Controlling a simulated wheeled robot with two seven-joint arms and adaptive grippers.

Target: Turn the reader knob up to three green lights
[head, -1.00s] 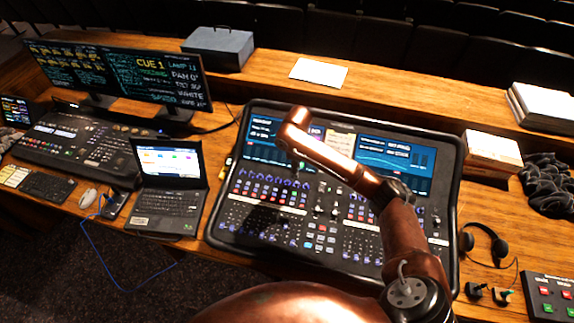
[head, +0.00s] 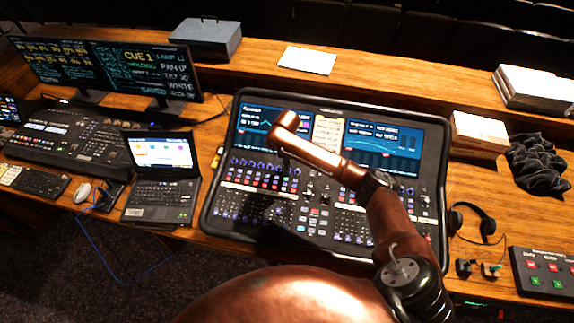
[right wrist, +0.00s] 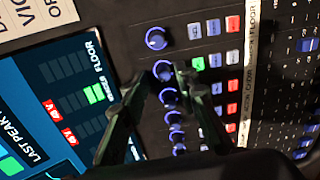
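The mixing desk (head: 232,215) fills the middle of the head view, with my right arm bent over it. In the right wrist view, my right gripper (right wrist: 160,78) is open, its two dark fingers either side of a column of blue-ringed knobs. One knob (right wrist: 163,70) lies between the fingertips; contact cannot be told. Another knob (right wrist: 156,38) is beyond the tips. The reader label is not legible, so I cannot tell which knob is the reader's. On the desk screen (right wrist: 40,75), a green meter light (right wrist: 93,94) shows among dark segments; a finger covers part of the screen. My left gripper is out of view.
A laptop (head: 160,185) and a lighting console (head: 70,140) stand left of the desk. Headphones (head: 472,222) and a button box (head: 545,272) lie to its right. Small buttons (right wrist: 232,57) sit close beside the knobs in the wrist view.

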